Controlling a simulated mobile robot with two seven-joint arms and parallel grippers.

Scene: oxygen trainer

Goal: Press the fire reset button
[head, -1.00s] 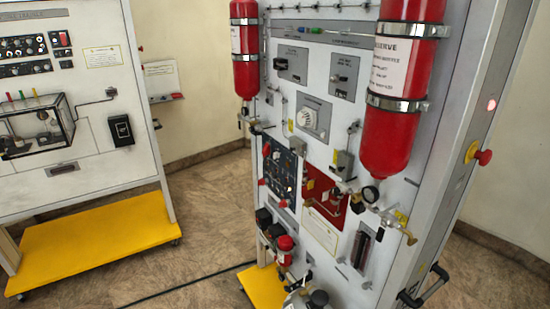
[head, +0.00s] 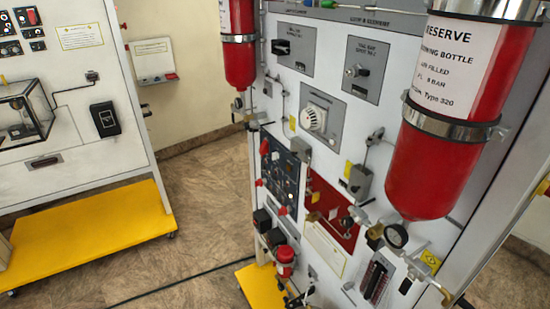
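The oxygen trainer panel (head: 340,140) stands upright in the middle and right of the head view. A dark blue control panel (head: 280,180) with small knobs and red parts is on its lower left. A red plate (head: 322,203) sits to the right of it. No label reading fire reset is legible, so I cannot tell which control is that button. A yellow piece (head: 543,187) shows at the right edge, on the frame's side; the red button on it is out of view. Neither of my grippers is in view.
Two red bottles, one at the left (head: 239,50) and a larger one at the right (head: 432,165), stick out from the panel. Gauge (head: 395,235) and brass fittings project below. A second trainer on a yellow base (head: 95,235) stands left. Open floor (head: 205,200) lies between.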

